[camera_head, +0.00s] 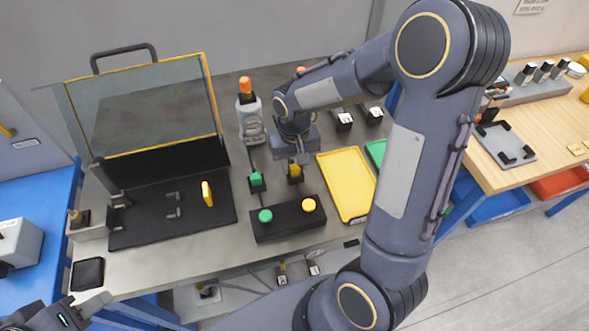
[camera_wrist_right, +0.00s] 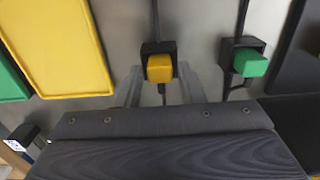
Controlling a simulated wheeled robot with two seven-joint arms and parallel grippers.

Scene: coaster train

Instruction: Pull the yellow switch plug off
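The yellow switch plug (camera_head: 295,171) sits in a black socket on the grey bench, behind the black button box (camera_head: 287,223). My right gripper (camera_head: 297,157) reaches down over it from above. In the right wrist view, the yellow plug (camera_wrist_right: 159,68) lies between the two fingers of my right gripper (camera_wrist_right: 159,84), which are apart with small gaps beside it. The green plug (camera_head: 256,179) sits in its own socket to the left; it also shows in the right wrist view (camera_wrist_right: 249,63). My left gripper (camera_head: 80,312) is partly visible at the lower left, its opening unclear.
The button box carries a green button (camera_head: 265,216) and a yellow button (camera_head: 308,204). A yellow tray (camera_head: 346,184) lies close on the right. An orange-topped bottle (camera_head: 247,110) stands behind. A black fixture with a raised clear lid (camera_head: 150,105) is at left.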

